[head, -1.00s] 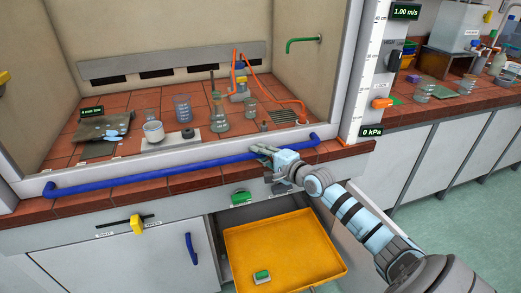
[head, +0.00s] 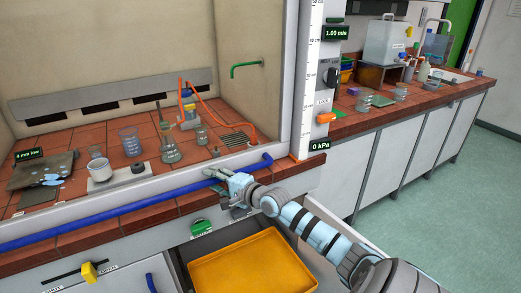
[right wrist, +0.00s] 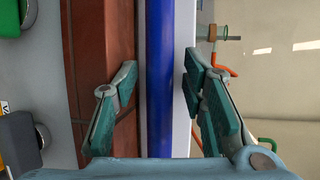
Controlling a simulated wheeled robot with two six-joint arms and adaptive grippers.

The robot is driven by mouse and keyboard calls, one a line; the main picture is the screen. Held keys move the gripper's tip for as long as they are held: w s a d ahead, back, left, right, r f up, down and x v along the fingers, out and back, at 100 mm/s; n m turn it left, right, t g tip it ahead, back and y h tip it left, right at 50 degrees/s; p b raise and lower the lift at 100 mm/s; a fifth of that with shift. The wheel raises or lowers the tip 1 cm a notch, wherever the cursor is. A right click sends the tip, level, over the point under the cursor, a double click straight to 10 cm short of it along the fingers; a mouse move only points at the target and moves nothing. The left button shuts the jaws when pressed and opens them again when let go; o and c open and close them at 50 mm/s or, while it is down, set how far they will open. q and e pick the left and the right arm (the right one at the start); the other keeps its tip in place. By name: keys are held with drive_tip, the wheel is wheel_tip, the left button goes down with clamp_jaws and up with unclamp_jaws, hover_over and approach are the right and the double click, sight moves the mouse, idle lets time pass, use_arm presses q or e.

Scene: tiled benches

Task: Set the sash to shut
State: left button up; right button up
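The blue sash handle (head: 100,213) is a long bar along the front of the fume hood, low over the red tiled bench edge. Its left end is cut off in the head view. My right gripper (head: 216,176) is at the bar, near its right end. In the right wrist view, the bar (right wrist: 160,75) runs between the two parted green-padded fingers, with a gap visible on each side. The fingers are open and not closed on it. A white centimetre scale (head: 307,90) stands at the hood's right side. My left gripper is not in view.
Glassware, including a blue-marked beaker (head: 130,142) and a flask (head: 170,148), stands inside the hood. Below my right arm an open drawer holds a yellow-orange tray (head: 240,262). A green knob (head: 202,227) is on the front panel. Open floor (head: 450,190) lies to the right.

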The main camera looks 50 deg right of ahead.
sight(201, 163)
wheel_tip(201, 163, up, 5)
drive_tip(key=p, duration=0.2)
drive_tip(key=shift+w+f+p, duration=0.15)
drive_tip(key=shift+f+p, duration=0.05)
drive_tip(key=shift+p, duration=0.15)
drive_tip(key=p+v, duration=1.5)
drive_tip(key=p, duration=0.1)
drive_tip(key=s+f+n+g+h+b, duration=0.1)
drive_tip(key=f+b, duration=0.6)
drive_tip(key=f, duration=0.7)
drive_tip(key=s+a+f+n+g+h+b, duration=0.1)
drive_tip(key=s+f+n+g+b, duration=0.2)
drive_tip(key=f, duration=1.2)
drive_tip(key=s+f+n+g+h+b, duration=0.1)
drive_tip(key=s+f+n+g+b, duration=0.1)
drive_tip(key=s+f+n+b, duration=0.2)
wheel_tip(201, 163, down, 10)
drive_tip(key=s+b, duration=0.3)
drive_tip(key=b, duration=0.5)
drive_tip(key=shift+a+f, duration=0.15)
drive_tip(key=shift+a, duration=0.1)
